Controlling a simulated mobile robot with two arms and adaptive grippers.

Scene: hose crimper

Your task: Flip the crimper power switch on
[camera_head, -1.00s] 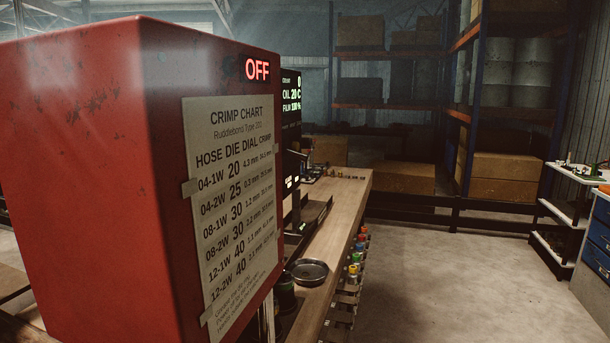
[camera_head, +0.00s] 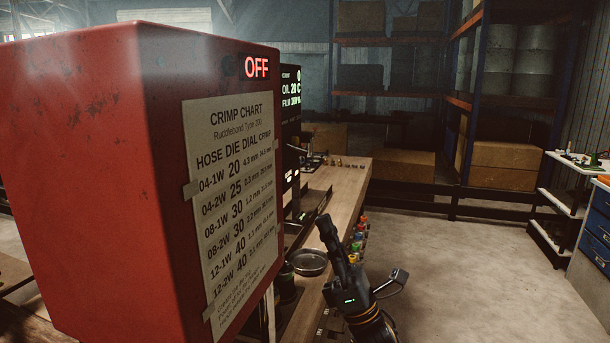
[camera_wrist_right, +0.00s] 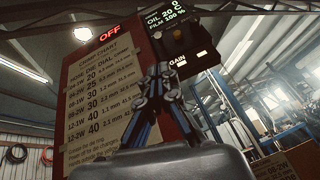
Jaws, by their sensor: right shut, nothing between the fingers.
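The red crimper housing (camera_head: 75,180) fills the left of the head view. A lit red OFF sign (camera_head: 257,68) is at its top right, and it also shows in the wrist view (camera_wrist_right: 109,34). I cannot pick out the power switch for certain. A dark panel with a screen (camera_head: 291,92) stands behind the housing. In the wrist view, that panel (camera_wrist_right: 185,48) carries small controls and a GAIN label. My right gripper (camera_head: 325,222) is shut and empty, pointing up to the right of the housing, apart from it. It also shows in the wrist view (camera_wrist_right: 160,74). My left gripper is not in view.
A crimp chart (camera_head: 236,190) is taped to the housing. A wooden bench (camera_head: 345,195) runs back behind it, with a round metal dish (camera_head: 309,262) and coloured fittings (camera_head: 357,246) along its edge. Open floor (camera_head: 455,270) lies to the right. Shelving (camera_head: 470,100) stands at the back.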

